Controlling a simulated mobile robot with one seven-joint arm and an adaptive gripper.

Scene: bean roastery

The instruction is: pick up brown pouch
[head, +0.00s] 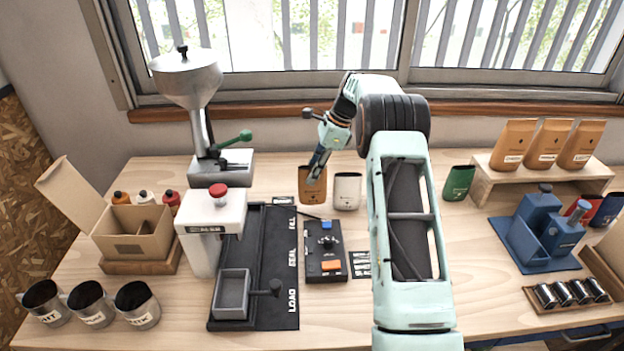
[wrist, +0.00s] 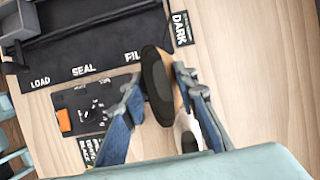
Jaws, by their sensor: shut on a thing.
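The brown pouch (head: 312,194) is upright at the back middle of the bench, just left of a white pouch (head: 347,192). My gripper (head: 317,172) reaches down onto it from above and is shut on its upper part. In the wrist view the brown pouch (wrist: 157,86), seen from its dark top, sits between the two blue fingers of my gripper (wrist: 161,88). I cannot tell whether its base touches the bench. The white pouch (wrist: 184,124) is close beside it, partly hidden by a finger.
A black LOAD-SEAL-FILL mat (head: 263,300) and a dark control box (head: 326,262) lie in front. The sealer (head: 213,232) and hopper grinder (head: 187,82) stand left. A green pouch (head: 458,183) stands right of my arm. A wooden riser (head: 535,185) holds orange pouches.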

